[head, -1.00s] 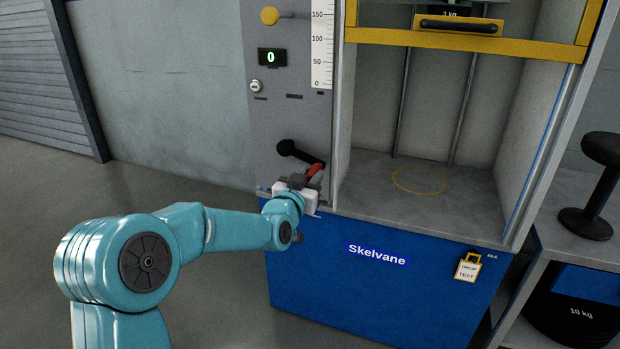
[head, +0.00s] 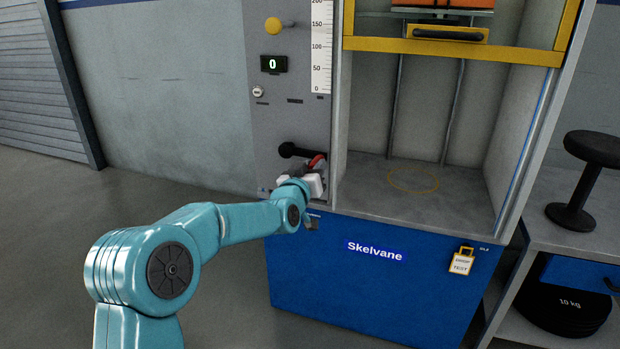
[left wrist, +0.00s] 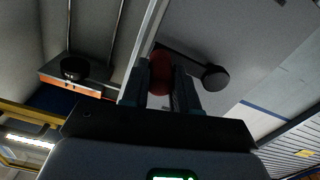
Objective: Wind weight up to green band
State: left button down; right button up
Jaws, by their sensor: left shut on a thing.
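My left gripper (head: 317,178) is shut on the red grip (head: 318,160) of a black crank (head: 289,149) on the grey panel. In the left wrist view the red grip (left wrist: 160,76) sits between the two fingers, with the black crank arm (left wrist: 190,58) running right to a round black end. An orange block (head: 450,18), apparently the weight, hangs high in the bay behind the yellow bar, its top cut off. A ruler scale (head: 321,50) runs up beside the bay. No green band shows. My right gripper is not in view.
The display (head: 273,64) reads 0, below a yellow knob (head: 273,26). The bay floor with its yellow ring (head: 413,179) is empty. A yellow bar with a black handle (head: 448,36) crosses the bay. A shelf at right holds a black dumbbell-shaped object (head: 588,170).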

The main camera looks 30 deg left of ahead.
pick_arm(q)
jog(key=shift+r+n, duration=0.4)
jog(key=shift+r, duration=0.05)
jog(key=c, duration=0.9)
grip_release()
jog(key=shift+o, duration=0.2)
jog(key=shift+s, duration=0.1)
jog(key=shift+s+d, duration=0.1)
jog(key=shift+s, duration=0.25)
jog(key=p+v, duration=0.1)
jog(key=v, duration=1.4)
jog(key=shift+s, duration=0.2)
jog(key=shift+f, duration=0.1)
